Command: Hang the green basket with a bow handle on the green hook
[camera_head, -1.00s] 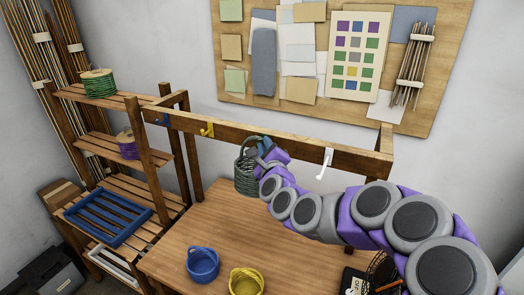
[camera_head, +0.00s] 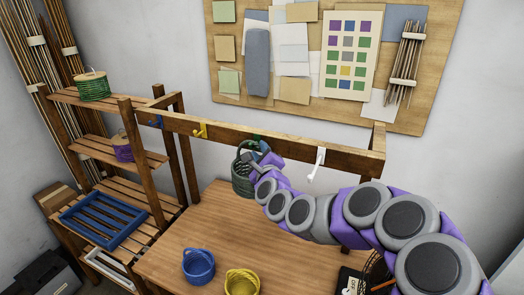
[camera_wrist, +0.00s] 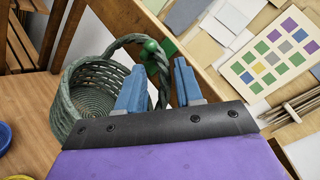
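The green woven basket (camera_head: 242,182) is upright in the air below the wooden rail, with its bow handle at the green hook (camera_head: 257,138). In the wrist view the basket (camera_wrist: 68,105) is at left, and the round green hook end (camera_wrist: 150,45) shows against the handle near its top. The handle seems to be over the hook, but the exact contact is partly hidden. My gripper (camera_wrist: 160,88) has its blue fingers apart, one on each side of the handle's near leg, with gaps visible. In the head view my gripper (camera_head: 262,160) is right beside the basket.
The rail (camera_head: 285,144) also carries a blue hook (camera_head: 155,122), a yellow hook (camera_head: 200,131) and a white hook (camera_head: 317,163). A blue basket (camera_head: 198,265) and a yellow basket (camera_head: 242,283) stand on the table (camera_head: 190,230). A shelf (camera_head: 118,150) is at left.

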